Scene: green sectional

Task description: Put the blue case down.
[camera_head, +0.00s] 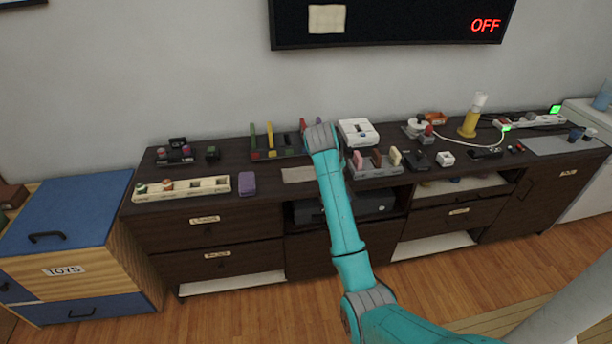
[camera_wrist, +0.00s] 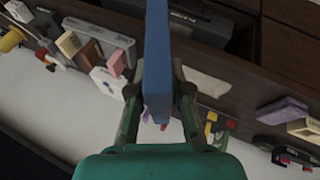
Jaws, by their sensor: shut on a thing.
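The blue case (camera_wrist: 157,60) is a tall, narrow slab in the middle of the wrist view. My gripper (camera_wrist: 159,92) is shut on it, with one finger on each side. The case sticks out past the fingertips, with the long dark cabinet behind it. In the head view my arm reaches up to the middle of the cabinet top (camera_head: 270,204). There the case and fingertips are hidden behind my own wrist.
A bare beige mat (camera_head: 300,174) lies just left of my arm. A purple block (camera_head: 247,183), a cream slotted tray (camera_head: 182,189), a grey rack (camera_head: 375,170) and a white device (camera_head: 358,131) stand around it. A screen (camera_head: 390,22) hangs above.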

